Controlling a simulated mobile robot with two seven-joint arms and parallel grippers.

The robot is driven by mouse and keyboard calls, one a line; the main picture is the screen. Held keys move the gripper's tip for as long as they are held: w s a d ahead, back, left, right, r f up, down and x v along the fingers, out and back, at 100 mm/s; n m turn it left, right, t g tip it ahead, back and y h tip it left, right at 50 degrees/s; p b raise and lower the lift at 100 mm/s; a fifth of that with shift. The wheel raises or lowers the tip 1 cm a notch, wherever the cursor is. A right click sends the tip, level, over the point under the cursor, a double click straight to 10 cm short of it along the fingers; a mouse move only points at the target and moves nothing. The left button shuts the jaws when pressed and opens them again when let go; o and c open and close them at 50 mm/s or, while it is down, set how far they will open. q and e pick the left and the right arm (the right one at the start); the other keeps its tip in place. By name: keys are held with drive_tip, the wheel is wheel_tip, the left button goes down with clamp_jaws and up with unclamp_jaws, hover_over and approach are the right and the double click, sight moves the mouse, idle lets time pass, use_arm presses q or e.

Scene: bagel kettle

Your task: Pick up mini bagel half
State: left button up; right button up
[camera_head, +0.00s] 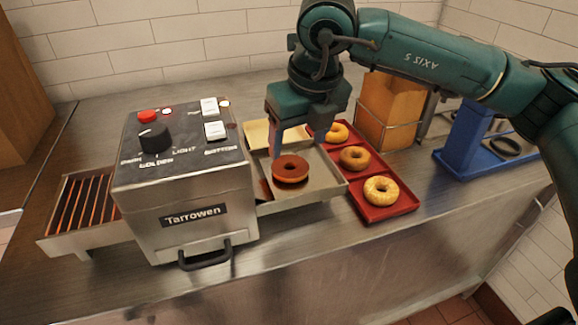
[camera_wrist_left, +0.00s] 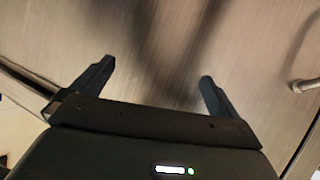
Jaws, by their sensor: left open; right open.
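A dark brown ring-shaped bagel piece (camera_head: 291,170) lies in the metal tray (camera_head: 318,190) on the right side of the toaster. My right gripper (camera_head: 288,145) is open and points down just above and behind this bagel piece. Three lighter bagel pieces lie in the red tray: a far one (camera_head: 337,132), a middle one (camera_head: 354,158) and a near one (camera_head: 381,190). In the left wrist view my left gripper (camera_wrist_left: 158,74) is open, with nothing between its fingers.
The boxy Tarrowen toaster (camera_head: 187,190) stands left of the metal tray, with a slatted rack (camera_head: 80,205) at its left. The red tray (camera_head: 395,211) is to the right. Behind it are a brown block in a wire holder (camera_head: 390,110) and a blue stand (camera_head: 468,140). The counter's front strip is clear.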

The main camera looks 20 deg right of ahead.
sight(291, 161)
drive_tip(key=shift+p+x, duration=0.45)
drive_tip(key=shift+x, duration=2.9)
drive_tip(key=shift+w+a, duration=0.1)
drive_tip(key=shift+w, duration=0.05)
drive_tip(key=c, duration=0.6)
